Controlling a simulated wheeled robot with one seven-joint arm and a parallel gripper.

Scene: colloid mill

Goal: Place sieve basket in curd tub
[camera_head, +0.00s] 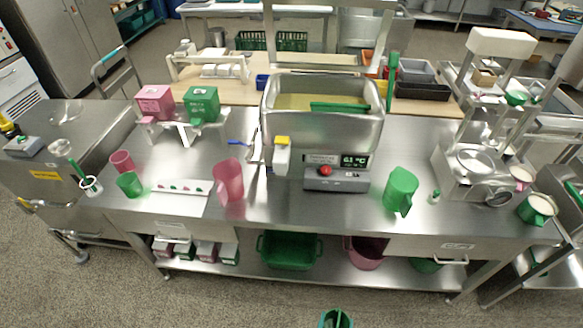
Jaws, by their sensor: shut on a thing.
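No gripper of mine can be made out. At the bottom edge, a small green item (336,319) with an upright part is cut off by the frame; I cannot tell whether it is the sieve basket or whether anything holds it. No other thing is clearly the sieve basket. I cannot tell for certain which container is the curd tub. A green tub (289,251) and a pink tub (366,254) stand on the bench's lower shelf. On the bench, a steel vat (322,121) holds something yellowish, with a green bar across it.
The steel bench (320,205) carries a pink jug (229,180), a green jug (401,190) and a control box (336,178) with a red button. Pink and green boxes stand at the left. A steel machine (475,172) stands at the right.

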